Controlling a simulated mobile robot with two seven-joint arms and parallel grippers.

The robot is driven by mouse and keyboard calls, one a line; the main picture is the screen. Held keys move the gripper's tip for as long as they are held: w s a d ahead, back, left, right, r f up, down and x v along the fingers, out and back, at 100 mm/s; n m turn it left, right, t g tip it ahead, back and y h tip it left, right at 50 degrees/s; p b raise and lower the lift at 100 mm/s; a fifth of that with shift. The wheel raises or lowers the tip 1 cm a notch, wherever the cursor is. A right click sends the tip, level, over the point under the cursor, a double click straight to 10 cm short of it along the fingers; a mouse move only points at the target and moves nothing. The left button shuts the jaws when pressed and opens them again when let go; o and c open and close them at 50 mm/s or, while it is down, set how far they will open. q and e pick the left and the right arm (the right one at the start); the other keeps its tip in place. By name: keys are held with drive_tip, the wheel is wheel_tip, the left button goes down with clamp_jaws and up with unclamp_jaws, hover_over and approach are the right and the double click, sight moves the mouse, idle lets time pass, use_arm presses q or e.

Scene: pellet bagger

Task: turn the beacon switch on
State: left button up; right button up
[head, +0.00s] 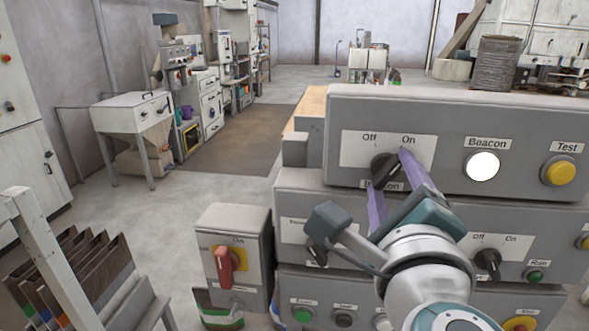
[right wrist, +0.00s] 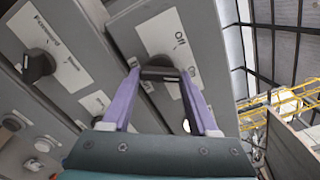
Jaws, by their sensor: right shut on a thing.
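The beacon switch is a black rotary knob (head: 383,166) on a white plate marked Off and On, on the top grey panel. My right gripper (head: 391,168) has its two purple fingers on either side of the knob and is shut on it. In the right wrist view the knob (right wrist: 160,73) sits between the fingertips. The fingers partly cover the plate and its label, and I cannot tell for sure which mark the knob points to. The round Beacon lamp (head: 482,166) right of the switch looks bright white. My left gripper is not in view.
A yellow Test button (head: 558,172) is at the panel's right. Lower panels carry other knobs, including a black Off/On knob (head: 487,262). A box with a red switch (head: 226,265) stands left. A rack of boards (head: 85,275) is at lower left.

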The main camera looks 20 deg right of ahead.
drive_tip(key=o, duration=1.4)
drive_tip(key=b+v, duration=0.3)
drive_tip(key=v, duration=0.7)
drive_tip(key=shift+a, duration=0.1)
